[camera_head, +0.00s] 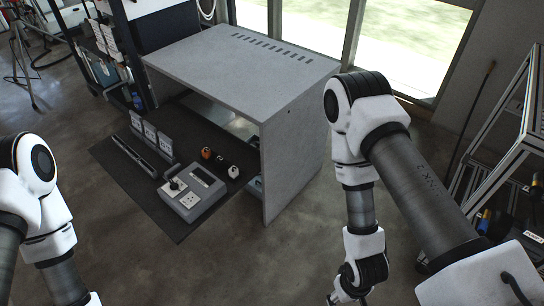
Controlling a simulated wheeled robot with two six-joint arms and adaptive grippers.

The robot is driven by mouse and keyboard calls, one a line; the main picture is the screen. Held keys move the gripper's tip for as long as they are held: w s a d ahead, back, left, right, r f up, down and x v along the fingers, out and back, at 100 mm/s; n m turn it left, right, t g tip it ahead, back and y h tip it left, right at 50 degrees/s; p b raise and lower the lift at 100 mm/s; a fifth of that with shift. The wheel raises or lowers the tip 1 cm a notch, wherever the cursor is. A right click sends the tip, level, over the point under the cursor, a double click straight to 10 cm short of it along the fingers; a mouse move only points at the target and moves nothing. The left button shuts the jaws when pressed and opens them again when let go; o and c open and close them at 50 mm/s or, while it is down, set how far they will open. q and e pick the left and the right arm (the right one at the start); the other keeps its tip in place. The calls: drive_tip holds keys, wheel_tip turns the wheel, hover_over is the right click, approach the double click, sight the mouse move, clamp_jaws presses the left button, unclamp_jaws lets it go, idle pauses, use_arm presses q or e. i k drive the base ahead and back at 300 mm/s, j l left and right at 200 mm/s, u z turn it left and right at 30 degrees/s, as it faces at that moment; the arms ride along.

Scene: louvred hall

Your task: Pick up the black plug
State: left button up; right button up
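A small black plug-like piece (174,184) sits on the left part of a grey socket box (192,196), seemingly in one of its sockets. The box stands on a dark pulled-out shelf (180,229). Small orange (207,153) and white-and-black (233,171) pieces stand behind it to the right; they are too small to identify surely. My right gripper (345,294) hangs at the bottom edge, right of the shelf and apart from it; it is partly cut off and its fingers are unclear. My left arm comes in from the left; its gripper is outside the frame.
A grey cabinet (292,158) rises behind and right of the shelf. A metal rack (513,135) stands at the far right. The floor (290,250) in front is clear.

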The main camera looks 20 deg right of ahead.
sight(220, 163)
drive_tip(key=i+l+z, duration=0.35)
drive_tip(key=i+l, duration=0.2)
drive_tip(key=i, duration=0.25)
drive_tip(key=i+l+z, duration=0.2)
drive_tip(key=i, duration=0.2)
